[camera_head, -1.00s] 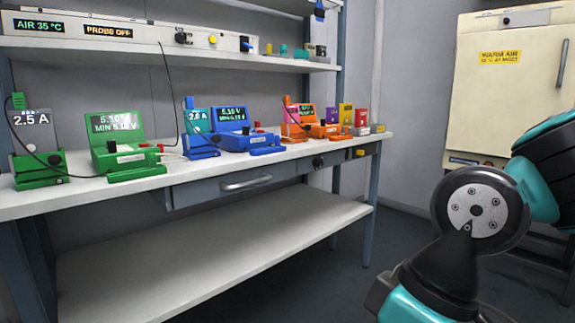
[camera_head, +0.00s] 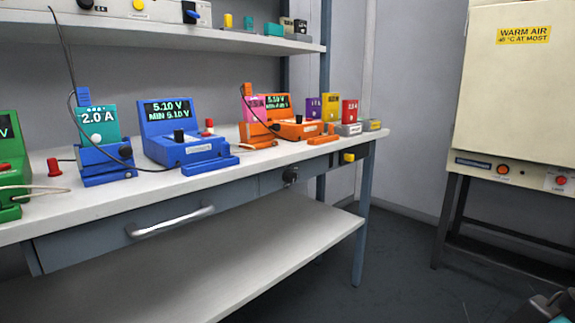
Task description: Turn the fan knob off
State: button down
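No label readable here marks a fan knob, so I cannot tell which knob it is. A black knob (camera_head: 290,175) sits on the front panel under the bench top, right of the drawer. A yellow control (camera_head: 348,157) is farther right on the same edge. The warm air cabinet (camera_head: 510,110) at the right has an orange round control (camera_head: 502,169) and a red one (camera_head: 561,180) on its lower panel. A black knob (camera_head: 86,3) and a blue switch (camera_head: 190,13) show on the shelf strip at the top. My gripper is out of view; only a bit of my arm shows at bottom right.
The bench (camera_head: 215,178) holds blue and orange meters, a teal unit (camera_head: 98,123) and several small coloured blocks. A drawer handle (camera_head: 170,222) sticks out in front. A lower shelf (camera_head: 250,262) is bare. Grey floor between bench and cabinet is clear.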

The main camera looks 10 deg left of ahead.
aim_at(290, 177)
jog(key=z, duration=0.05)
jog(key=i, duration=0.75)
jog(key=u, duration=0.8)
jog(key=i, duration=0.6)
jog(key=u, duration=0.6)
